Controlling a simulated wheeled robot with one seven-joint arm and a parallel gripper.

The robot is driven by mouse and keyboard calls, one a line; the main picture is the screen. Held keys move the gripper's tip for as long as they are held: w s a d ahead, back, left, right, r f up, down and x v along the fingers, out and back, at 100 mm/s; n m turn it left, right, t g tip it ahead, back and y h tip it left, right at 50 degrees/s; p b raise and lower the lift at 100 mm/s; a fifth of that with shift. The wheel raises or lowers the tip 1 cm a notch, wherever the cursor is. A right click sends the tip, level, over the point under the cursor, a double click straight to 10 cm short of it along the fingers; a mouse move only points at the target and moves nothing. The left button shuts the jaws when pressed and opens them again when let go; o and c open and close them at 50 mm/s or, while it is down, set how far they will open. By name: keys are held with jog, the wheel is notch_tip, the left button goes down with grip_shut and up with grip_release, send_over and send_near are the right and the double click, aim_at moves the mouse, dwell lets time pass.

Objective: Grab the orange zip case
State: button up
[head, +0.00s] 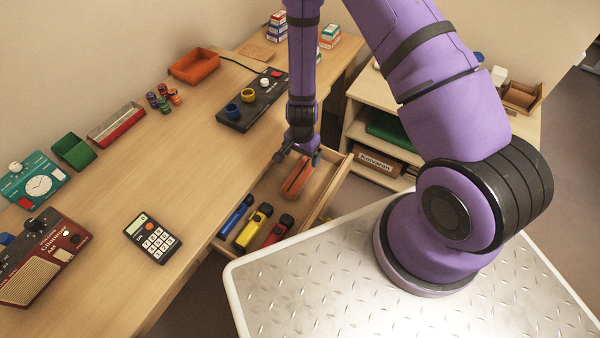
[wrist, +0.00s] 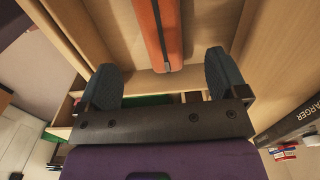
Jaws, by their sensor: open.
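The orange zip case (head: 297,177) lies in the open drawer (head: 322,184), in the part nearest the right end. It is long and narrow with a dark zip line. My gripper (head: 297,156) is above the drawer, over the far end of the case. In the wrist view the case (wrist: 158,30) runs down from the top edge, and its near end shows between the two dark fingers of my gripper (wrist: 163,80). The fingers are apart and do not appear to touch the case. How far above the case they are, I cannot tell.
In the same drawer lie a blue flashlight (head: 236,215), a yellow flashlight (head: 254,227) and a red flashlight (head: 277,231). The desk (head: 190,140) borders the drawer; a black control box (head: 252,101) stands on it. A shelf unit (head: 360,127) is to the right.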

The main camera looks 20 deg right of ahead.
aim_at(301, 171)
notch_tip(301, 171, down, 5)
jog(key=shift+f, duration=0.15)
jog(key=shift+s+a+f, duration=0.1)
jog(key=shift+f, duration=1.25)
jog(key=shift+s+a+f, duration=0.1)
jog(key=shift+f, duration=1.2)
jog(key=shift+c, duration=0.2)
jog(key=c, duration=1)
